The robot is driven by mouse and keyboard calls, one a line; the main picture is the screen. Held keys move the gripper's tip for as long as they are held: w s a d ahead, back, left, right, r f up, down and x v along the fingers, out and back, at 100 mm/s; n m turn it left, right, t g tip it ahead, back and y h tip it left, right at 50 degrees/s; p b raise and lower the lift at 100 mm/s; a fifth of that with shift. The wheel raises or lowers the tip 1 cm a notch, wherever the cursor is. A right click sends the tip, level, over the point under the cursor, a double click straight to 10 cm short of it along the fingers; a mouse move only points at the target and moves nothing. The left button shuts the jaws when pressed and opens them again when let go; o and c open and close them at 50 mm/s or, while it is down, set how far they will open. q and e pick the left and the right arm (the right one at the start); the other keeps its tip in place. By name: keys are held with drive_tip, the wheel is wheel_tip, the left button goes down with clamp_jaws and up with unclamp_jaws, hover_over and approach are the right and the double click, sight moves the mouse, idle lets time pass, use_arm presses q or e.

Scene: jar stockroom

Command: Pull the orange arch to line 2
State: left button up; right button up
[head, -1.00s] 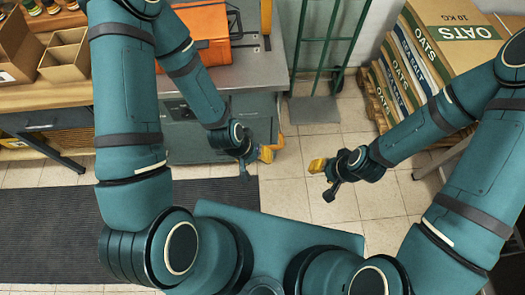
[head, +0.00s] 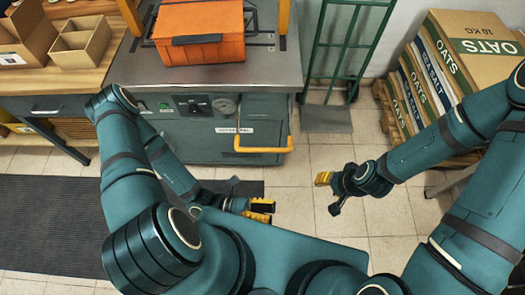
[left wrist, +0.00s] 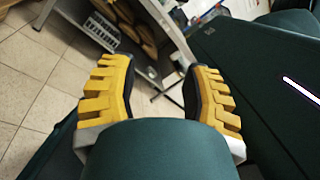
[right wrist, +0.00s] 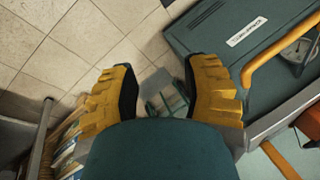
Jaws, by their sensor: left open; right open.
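Two orange uprights, one at the right (head: 284,18) and one at the left (head: 129,14) of the grey machine (head: 215,110), run out of the top of the head view. They may be the legs of the orange arch; its top is hidden. A bent orange bar (head: 264,149) is on the machine's front, also in the right wrist view (right wrist: 262,52). No numbered line is legible. My left gripper (head: 262,211) is open and empty, in front of the machine and apart from it. My right gripper (head: 327,190) is open and empty, right of the machine's front.
An orange box (head: 200,38) sits on the machine top between the uprights. A green hand truck (head: 345,50) stands right of it. Stacked oats boxes (head: 470,45) and sacks are farther right. A wooden bench (head: 70,80) is left.

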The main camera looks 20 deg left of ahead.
use_arm(q)
drive_tip(key=w+a+f+n+t+y+b, duration=0.1)
drive_tip(key=w+n+t+y, duration=0.1)
drive_tip(key=n+t, duration=0.4)
drive_tip(key=w+a+n+t+y, duration=0.1)
drive_tip(key=w+n+t, duration=0.2)
drive_tip(key=n+t, duration=0.3)
drive_tip(key=n+t+y+b, duration=0.1)
drive_tip(key=n+t+y, duration=0.4)
drive_tip(key=n+y, duration=0.75)
approach(264, 149)
drive_tip(key=shift+y, duration=0.45)
drive_tip(key=w, duration=0.3)
drive_tip(key=w+d+b, duration=0.1)
drive_tip(key=w, duration=0.6)
drive_tip(key=shift+d+r+b, duration=0.25)
drive_tip(key=shift+r+b, duration=0.05)
use_arm(e)
drive_tip(key=f, duration=0.2)
drive_tip(key=s+f, duration=0.1)
drive_tip(key=f, duration=0.1)
drive_tip(key=shift+s+d, duration=0.1)
drive_tip(key=shift+d, duration=0.2)
use_arm(q)
drive_tip(key=shift+o, duration=0.2)
clamp_jaws()
